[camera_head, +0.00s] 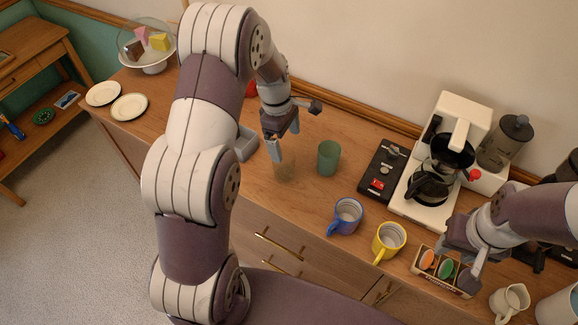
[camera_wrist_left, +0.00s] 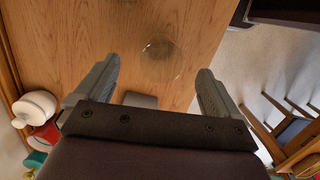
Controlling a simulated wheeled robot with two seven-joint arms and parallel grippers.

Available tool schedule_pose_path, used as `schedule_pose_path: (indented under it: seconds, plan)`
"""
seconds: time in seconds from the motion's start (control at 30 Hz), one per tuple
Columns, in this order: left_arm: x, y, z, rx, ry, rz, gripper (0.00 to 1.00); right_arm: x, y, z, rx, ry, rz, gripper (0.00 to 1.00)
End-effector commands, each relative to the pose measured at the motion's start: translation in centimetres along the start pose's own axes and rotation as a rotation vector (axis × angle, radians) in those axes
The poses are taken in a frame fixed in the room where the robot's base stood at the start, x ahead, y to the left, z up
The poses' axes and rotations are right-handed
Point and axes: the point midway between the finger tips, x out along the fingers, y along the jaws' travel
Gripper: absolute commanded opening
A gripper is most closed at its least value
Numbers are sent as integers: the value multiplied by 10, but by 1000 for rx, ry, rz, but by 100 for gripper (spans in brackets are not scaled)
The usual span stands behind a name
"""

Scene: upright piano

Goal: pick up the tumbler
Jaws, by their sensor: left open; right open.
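A clear glass tumbler (camera_head: 285,168) stands on the wooden sideboard top; it is see-through and faint. My left gripper (camera_head: 279,143) is open and empty above it, pointing down. In the left wrist view the tumbler (camera_wrist_left: 161,62) shows as a round clear outline beyond and between the open fingers (camera_wrist_left: 157,76), not touching them. A green cup (camera_head: 328,158) stands just right of the clear tumbler. My right gripper (camera_head: 472,274) is open at the right, near a small box of pods (camera_head: 440,268).
Blue mug (camera_head: 346,215) and yellow mug (camera_head: 389,240) stand near the front edge. A black scale (camera_head: 382,169) and coffee machine (camera_head: 446,160) are to the right. Plates (camera_head: 129,107) lie far left.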

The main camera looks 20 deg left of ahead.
Motion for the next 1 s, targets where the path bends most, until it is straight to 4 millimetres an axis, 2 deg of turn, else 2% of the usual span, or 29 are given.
schedule_pose_path:
  seconds: [0.17,0.27,0.4,0.63,0.67,0.9,1.0]
  plan:
    - [19,-3,1,0,-1,-2,96,-9,0,-1,-1,0,0,43]
    - [37,-8,2,0,-1,-5,96,-19,0,-2,-1,0,0,43]
    - [61,-8,2,2,0,-1,96,-21,0,-3,-1,0,0,43]
    - [66,-7,1,3,2,2,96,-20,0,-2,0,0,0,43]
    - [66,-7,1,3,2,2,93,-20,0,-2,0,0,0,43]
    - [66,-7,1,3,2,2,15,-20,0,-2,0,0,0,43]
    - [65,-7,1,3,2,3,12,-20,0,-2,0,0,0,43]
